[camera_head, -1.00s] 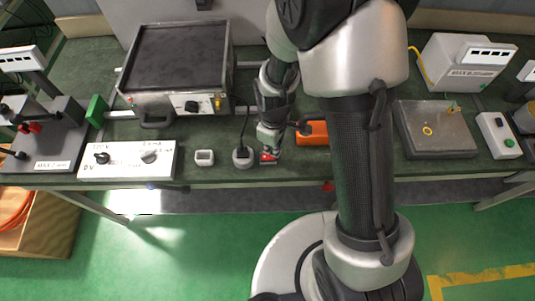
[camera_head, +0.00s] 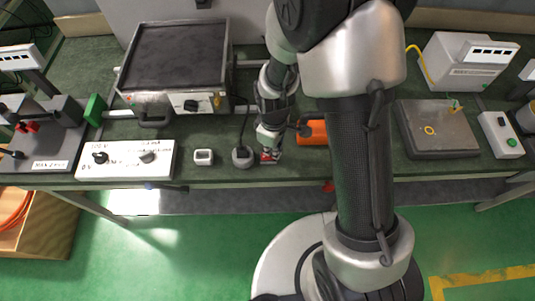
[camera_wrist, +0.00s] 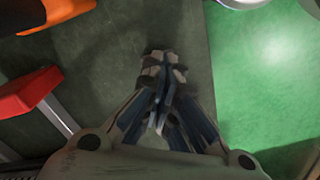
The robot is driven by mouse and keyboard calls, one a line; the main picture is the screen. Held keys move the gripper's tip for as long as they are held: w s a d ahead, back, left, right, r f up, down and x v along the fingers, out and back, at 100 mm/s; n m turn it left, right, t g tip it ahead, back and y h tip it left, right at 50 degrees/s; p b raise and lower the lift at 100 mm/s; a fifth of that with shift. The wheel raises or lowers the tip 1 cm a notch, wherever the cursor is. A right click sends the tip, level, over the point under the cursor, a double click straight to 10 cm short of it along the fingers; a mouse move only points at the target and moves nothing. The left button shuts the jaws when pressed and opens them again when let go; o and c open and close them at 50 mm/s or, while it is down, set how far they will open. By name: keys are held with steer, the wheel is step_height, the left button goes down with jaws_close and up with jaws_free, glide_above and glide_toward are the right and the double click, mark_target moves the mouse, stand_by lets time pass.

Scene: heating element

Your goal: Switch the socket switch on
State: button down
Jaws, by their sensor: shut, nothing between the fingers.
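I cannot tell which way the switch is tipped.
An orange object (camera_head: 313,132) lies just right of my gripper, and also at the top left of the wrist view (camera_wrist: 55,12). A hotplate (camera_head: 178,62) is behind.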

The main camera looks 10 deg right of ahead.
steer(key=shift+f+b, duration=0.3)
steer(key=shift+f, duration=0.1)
steer(key=shift+r+p, duration=2.8)
steer(key=shift+r, duration=0.75)
step_height(320, 180, up, 10)
steer(key=d+m+t, duration=0.1)
steer(key=d+m, duration=0.1)
steer(key=s+d+r+m+t, duration=0.1)
steer(key=s+d+r+m, duration=0.2)
steer(key=s+r, duration=0.4)
steer(key=s+d+r+m+t, duration=0.2)
steer(key=s+d+r+m, duration=0.1)
steer(key=s+r+m, duration=0.3)
step_height(320, 180, up, 5)
steer(key=shift+s+f+t, duration=0.15)
steer(key=shift+s+t, duration=0.15)
steer(key=shift+s, duration=0.85)
